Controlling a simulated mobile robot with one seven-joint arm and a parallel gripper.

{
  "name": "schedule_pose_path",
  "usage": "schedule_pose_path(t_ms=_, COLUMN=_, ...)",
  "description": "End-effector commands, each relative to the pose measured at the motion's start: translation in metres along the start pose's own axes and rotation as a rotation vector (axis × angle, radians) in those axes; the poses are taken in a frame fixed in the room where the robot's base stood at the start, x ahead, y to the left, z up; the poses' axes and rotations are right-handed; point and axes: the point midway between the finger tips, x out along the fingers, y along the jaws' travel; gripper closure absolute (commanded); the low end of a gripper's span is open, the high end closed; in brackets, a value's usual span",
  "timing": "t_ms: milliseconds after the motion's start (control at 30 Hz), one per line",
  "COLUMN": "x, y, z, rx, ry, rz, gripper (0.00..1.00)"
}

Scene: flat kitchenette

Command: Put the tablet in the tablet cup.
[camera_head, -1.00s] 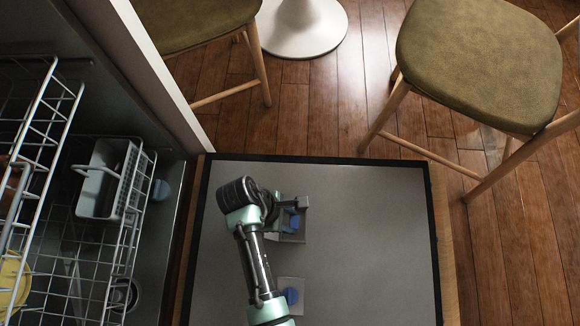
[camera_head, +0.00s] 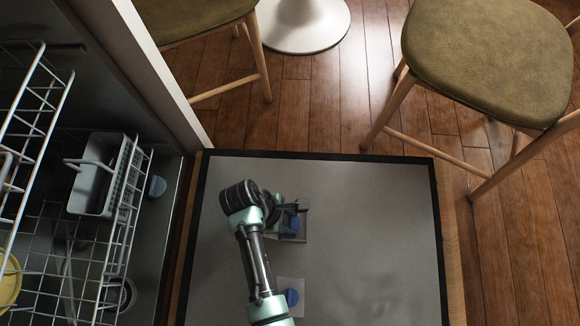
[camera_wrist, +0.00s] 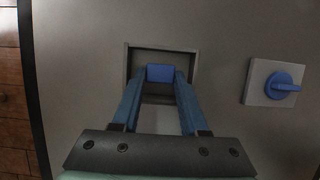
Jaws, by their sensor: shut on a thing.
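The blue, block-shaped tablet (camera_wrist: 160,73) is held between the two fingertips of my gripper (camera_wrist: 160,76) in the wrist view. My gripper is shut on it. The tablet cup (camera_wrist: 190,50) is a square grey recess in the flat door panel. The tablet shows inside the cup's outline, near its middle; I cannot tell whether it touches the floor of the cup. In the head view my gripper (camera_head: 291,221) is over the cup (camera_head: 303,238), and hides much of it.
A blue knob (camera_wrist: 285,85) on a grey square plate is beside the cup; it also shows in the head view (camera_head: 291,297). The lowered door panel (camera_head: 380,240) is otherwise clear. A wire rack (camera_head: 122,230) with a grey basket (camera_head: 95,180) stands left. Stools (camera_head: 490,60) stand beyond.

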Motion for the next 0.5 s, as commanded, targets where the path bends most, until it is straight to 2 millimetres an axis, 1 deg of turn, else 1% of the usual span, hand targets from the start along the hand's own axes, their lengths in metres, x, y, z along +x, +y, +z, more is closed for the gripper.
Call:
schedule_pose_path(t_ms=100, x=0.0012, y=0.0, z=-0.0005, rx=0.0, ry=0.0, rz=0.0, gripper=1.0)
schedule_pose_path(t_ms=133, x=0.0011, y=0.0, z=-0.0005, rx=0.0, ry=0.0, rz=0.0, gripper=0.55)
schedule_pose_path(t_ms=200, x=0.0011, y=0.0, z=-0.0004, rx=0.0, ry=0.0, rz=0.0, gripper=0.44)
schedule_pose_path(t_ms=500, x=0.0001, y=0.0001, z=0.0001, rx=0.0, ry=0.0, rz=0.0, gripper=0.44)
